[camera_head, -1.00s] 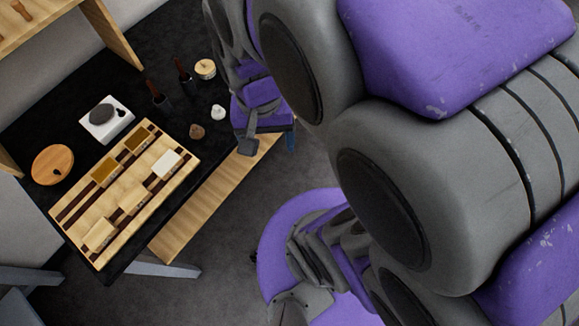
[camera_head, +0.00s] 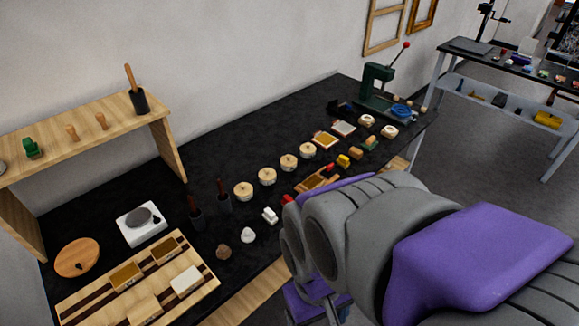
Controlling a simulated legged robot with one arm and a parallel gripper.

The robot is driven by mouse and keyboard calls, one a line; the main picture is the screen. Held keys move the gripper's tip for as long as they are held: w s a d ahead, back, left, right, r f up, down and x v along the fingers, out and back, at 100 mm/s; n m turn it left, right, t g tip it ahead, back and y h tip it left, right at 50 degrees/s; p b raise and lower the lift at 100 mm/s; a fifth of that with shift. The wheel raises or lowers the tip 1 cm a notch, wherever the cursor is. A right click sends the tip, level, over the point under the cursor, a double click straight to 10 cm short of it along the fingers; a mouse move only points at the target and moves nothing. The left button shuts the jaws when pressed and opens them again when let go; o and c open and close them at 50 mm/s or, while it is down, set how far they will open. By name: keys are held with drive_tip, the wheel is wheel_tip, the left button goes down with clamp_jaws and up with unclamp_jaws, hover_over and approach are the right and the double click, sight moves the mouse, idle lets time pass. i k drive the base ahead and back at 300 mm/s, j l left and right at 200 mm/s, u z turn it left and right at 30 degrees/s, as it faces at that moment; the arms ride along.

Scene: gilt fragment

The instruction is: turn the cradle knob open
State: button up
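I cannot pick out the cradle knob for certain. A green press (camera_head: 377,82) with a red-tipped lever stands at the far end of the black bench (camera_head: 290,122). A round blue part (camera_head: 402,110) sits at its foot. A small white unit (camera_head: 142,224) with a dark round top stands at the near left of the bench. My grey and purple arm fills the lower right and covers the bench's front edge there. My gripper does not show in this view, so its opening is hidden.
A wooden shelf (camera_head: 85,122) stands at the left. A wooden tray (camera_head: 200,262), a round wooden board (camera_head: 77,258) and several round pale pots (camera_head: 267,176) lie on the bench. A second table (camera_head: 487,60) stands at the right, with grey floor between.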

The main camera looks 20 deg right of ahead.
sight(328, 168)
drive_tip(key=z, duration=0.75)
